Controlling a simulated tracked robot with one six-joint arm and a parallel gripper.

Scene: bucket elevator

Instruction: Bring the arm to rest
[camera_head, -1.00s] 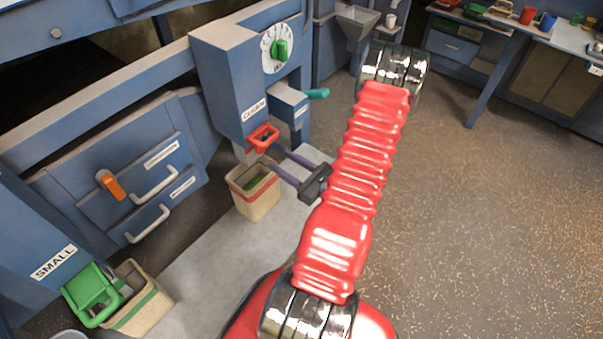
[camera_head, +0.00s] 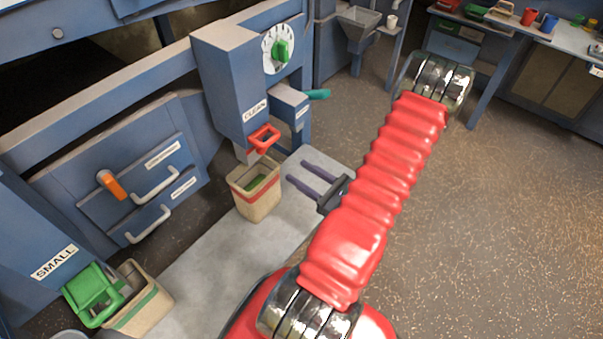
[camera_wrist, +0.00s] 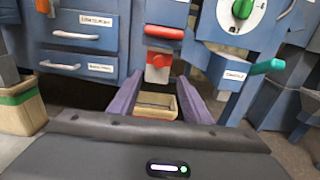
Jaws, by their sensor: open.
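My gripper (camera_head: 311,179) is open and empty, with its two dark fingers parallel and apart. In the head view it is over the pale floor slab, to the right of the basket (camera_head: 257,201) with a red band, and apart from it. My red arm reaches up and to the right of the gripper. In the wrist view the gripper's fingers (camera_wrist: 158,100) point toward the machine, and the basket (camera_wrist: 158,104) shows between them, farther off. The red handle (camera_head: 263,138) under the CLEAN label is to the upper left of the fingers.
A dial with a green knob (camera_head: 281,51) and a teal handle (camera_head: 319,95) are on the blue machine. A green flap (camera_head: 93,292) and another basket (camera_head: 139,302) stand at lower left. Drawers (camera_head: 140,189) are on the left. Open floor (camera_head: 480,220) lies to the right.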

